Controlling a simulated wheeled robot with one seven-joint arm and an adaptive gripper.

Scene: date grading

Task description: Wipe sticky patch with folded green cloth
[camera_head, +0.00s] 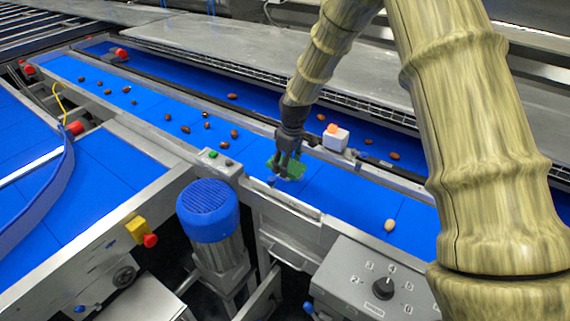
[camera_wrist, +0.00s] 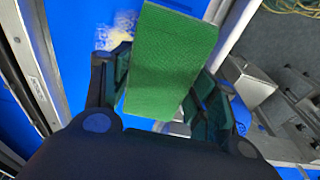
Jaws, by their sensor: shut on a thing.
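The folded green cloth (camera_head: 288,169) is held in my gripper (camera_head: 287,160), low over the near blue belt in the head view. In the wrist view the cloth (camera_wrist: 170,62) stands between the two dark fingers of my gripper (camera_wrist: 165,85), which are shut on it. The sticky patch (camera_wrist: 122,28) shows in the wrist view as a pale yellowish smear on the blue belt, just left of the cloth and partly hidden by it. In the head view the patch is mostly hidden by the cloth and gripper. I cannot tell whether the cloth touches the belt.
Several brown dates (camera_head: 185,129) lie on the belt to the left, and a pale one (camera_head: 389,225) lies to the right. A white box with an orange top (camera_head: 335,138) sits on the divider rail. A blue motor (camera_head: 208,212) and control panel (camera_head: 372,283) stand in front.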

